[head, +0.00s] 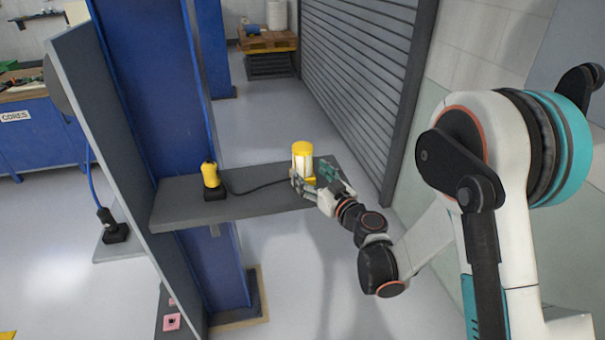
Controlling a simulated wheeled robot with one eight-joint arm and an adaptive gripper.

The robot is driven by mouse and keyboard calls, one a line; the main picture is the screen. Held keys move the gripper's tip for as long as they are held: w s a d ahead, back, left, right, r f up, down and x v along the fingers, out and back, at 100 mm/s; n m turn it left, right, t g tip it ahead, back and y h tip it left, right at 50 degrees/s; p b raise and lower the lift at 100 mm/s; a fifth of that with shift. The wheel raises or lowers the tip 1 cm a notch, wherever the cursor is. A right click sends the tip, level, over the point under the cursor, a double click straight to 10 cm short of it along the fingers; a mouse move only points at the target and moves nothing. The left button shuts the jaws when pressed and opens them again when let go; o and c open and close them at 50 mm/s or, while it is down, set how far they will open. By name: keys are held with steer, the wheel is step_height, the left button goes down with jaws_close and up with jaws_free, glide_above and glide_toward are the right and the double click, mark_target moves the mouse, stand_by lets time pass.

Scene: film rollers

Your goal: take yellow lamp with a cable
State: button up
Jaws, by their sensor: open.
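A dark cable (258,188) runs from beside the lamp to the left along the shelf. My gripper (303,183) is at the lamp's lower part, coming from the right. Its fingers are open and overlap the lamp's lower edge in the picture; whether they touch it, I cannot tell. A yellow and black device (211,178) stands on a black base at the shelf's left, by the cable's other end.
A blue column (155,100) and a grey panel (100,120) stand at the shelf's left. A grey roller shutter (360,70) is behind on the right. A pallet (267,42) stands far back. The floor behind the shelf is clear.

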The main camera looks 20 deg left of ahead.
mark_target(308, 169)
steer(key=shift+b+x, duration=0.8)
steer(key=shift+x, duration=1.9)
steer(key=shift+w+d+r, duration=0.15)
steer(key=shift+r, duration=0.05)
steer(key=c, duration=1.4)
